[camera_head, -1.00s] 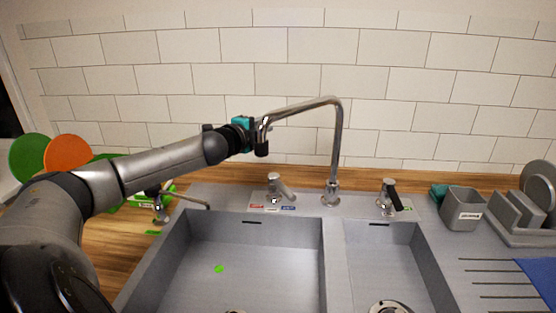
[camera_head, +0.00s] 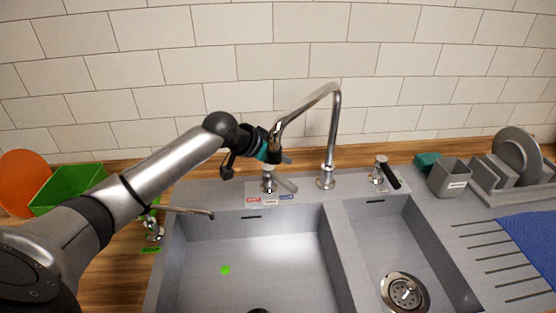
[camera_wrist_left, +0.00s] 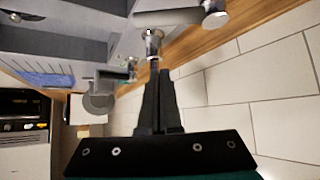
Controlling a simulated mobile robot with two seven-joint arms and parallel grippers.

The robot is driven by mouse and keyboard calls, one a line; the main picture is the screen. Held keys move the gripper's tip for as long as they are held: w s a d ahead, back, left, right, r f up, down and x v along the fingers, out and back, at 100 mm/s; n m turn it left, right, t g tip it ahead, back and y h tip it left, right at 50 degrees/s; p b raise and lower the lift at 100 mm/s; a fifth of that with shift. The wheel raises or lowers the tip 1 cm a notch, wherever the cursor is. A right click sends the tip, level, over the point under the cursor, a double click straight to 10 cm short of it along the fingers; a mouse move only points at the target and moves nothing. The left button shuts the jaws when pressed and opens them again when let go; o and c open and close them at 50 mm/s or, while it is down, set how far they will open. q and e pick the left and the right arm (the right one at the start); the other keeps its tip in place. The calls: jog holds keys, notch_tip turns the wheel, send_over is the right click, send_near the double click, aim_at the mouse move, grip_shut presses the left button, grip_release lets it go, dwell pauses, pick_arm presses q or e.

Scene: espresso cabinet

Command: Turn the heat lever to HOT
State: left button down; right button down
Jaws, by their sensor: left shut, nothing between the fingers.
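The heat lever (camera_head: 287,185) is a short grey handle on a chrome body behind the left sink basin. It points right and toward the front, on the side of the blue label (camera_head: 287,197); the red HOT label (camera_head: 253,200) is to the left. In the left wrist view the lever (camera_wrist_left: 170,18) crosses the top, beyond the fingertips. My left gripper (camera_head: 287,160) is just above and behind the lever, with shut, empty fingers, which also show in the left wrist view (camera_wrist_left: 158,72). I see no clear contact. My right gripper is not in view.
The tall chrome spout (camera_head: 333,135) stands close to the right of my gripper. A black-handled tap (camera_head: 388,178) stands farther right, near a grey caddy (camera_head: 450,178) and a dish rack (camera_head: 500,185). A small tap (camera_head: 185,210) is on the left. The tiled wall is close behind.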

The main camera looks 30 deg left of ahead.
aim_at(287, 182)
pick_arm(q)
jog(key=f, duration=0.2)
jog(key=w+f, duration=0.1)
jog(key=f, duration=0.2)
jog(key=w+f, duration=0.1)
jog(key=f, duration=0.1)
jog(key=shift+w+d+f, duration=0.2)
jog(key=shift+w+d, duration=0.05)
jog(key=shift+d, duration=0.1)
dwell(0.4)
jog(key=shift+s+m+b, duration=0.25)
jog(key=shift+m+b, duration=0.05)
jog(key=shift+b, duration=0.25)
jog(key=shift+s+a+m+h+b, duration=0.15)
jog(key=shift+m+h+b, duration=0.15)
jog(key=shift+h+b, duration=0.15)
